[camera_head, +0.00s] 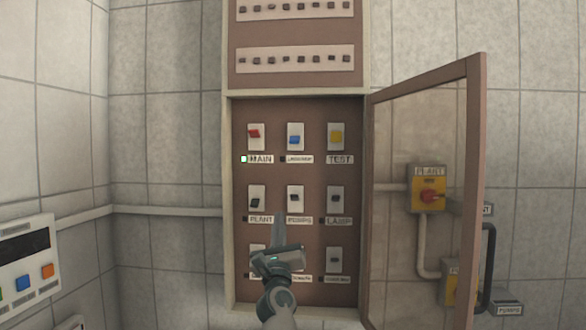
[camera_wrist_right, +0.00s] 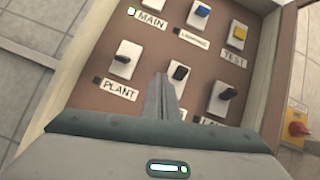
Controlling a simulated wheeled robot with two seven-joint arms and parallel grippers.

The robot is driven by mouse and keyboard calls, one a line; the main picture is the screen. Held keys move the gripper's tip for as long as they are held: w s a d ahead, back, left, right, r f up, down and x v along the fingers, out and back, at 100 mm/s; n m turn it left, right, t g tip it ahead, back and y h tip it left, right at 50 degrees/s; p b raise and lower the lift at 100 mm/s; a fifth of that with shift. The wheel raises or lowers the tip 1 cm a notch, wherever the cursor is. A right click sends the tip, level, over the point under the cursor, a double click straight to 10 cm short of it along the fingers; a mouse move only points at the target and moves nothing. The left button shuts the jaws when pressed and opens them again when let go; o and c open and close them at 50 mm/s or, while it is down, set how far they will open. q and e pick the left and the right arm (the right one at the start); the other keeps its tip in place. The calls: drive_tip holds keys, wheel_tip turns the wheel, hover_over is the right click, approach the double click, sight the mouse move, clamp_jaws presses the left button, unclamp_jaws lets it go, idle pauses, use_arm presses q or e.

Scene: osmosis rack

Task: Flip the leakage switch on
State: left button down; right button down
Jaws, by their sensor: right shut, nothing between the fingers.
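The blue switch (camera_head: 295,139) sits in the middle of the panel's top row, between a red switch marked MAIN and a yellow one marked TEST. Its label (camera_head: 299,159) is too small to read surely; the small square beside it is dark. It also shows at the top of the right wrist view (camera_wrist_right: 203,11). My right gripper (camera_head: 277,224) is shut and empty, pointing up in front of the panel, lower than the blue switch. In the right wrist view its fingertips (camera_wrist_right: 165,80) appear beside the PUMPS switch (camera_wrist_right: 179,74); contact cannot be told. My left gripper is out of view.
The MAIN switch (camera_head: 254,134) has a lit square by its label. The PLANT switch (camera_head: 255,203) and LAMP switch (camera_head: 335,198) flank PUMPS. My right gripper partly hides the bottom row. The cabinet door (camera_head: 478,150) stands open at the right, and a raised frame surrounds the panel.

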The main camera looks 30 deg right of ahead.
sight(295, 140)
drive_tip(key=s+d+r+m+h, duration=0.2)
drive_tip(key=s+r+m+h, duration=0.1)
drive_tip(key=r, duration=0.5)
drive_tip(key=shift+m+g, duration=0.4)
drive_tip(key=shift+m, duration=0.5)
drive_tip(key=shift+r, duration=0.15)
drive_tip(key=b+x, duration=0.2)
drive_tip(key=x, duration=0.8)
drive_tip(key=shift+r+p, duration=0.5)
drive_tip(key=shift+p, duration=0.15)
drive_tip(key=r+p, duration=0.1)
drive_tip(key=s+r+p, duration=0.1)
drive_tip(key=shift+a+r+p, duration=0.1)
drive_tip(key=shift+a+p, duration=0.25)
drive_tip(key=shift+a, duration=0.05)
drive_tip(key=shift+s+r+p, duration=0.15)
drive_tip(key=shift+r+p, duration=0.05)
drive_tip(key=shift+p, duration=0.15)
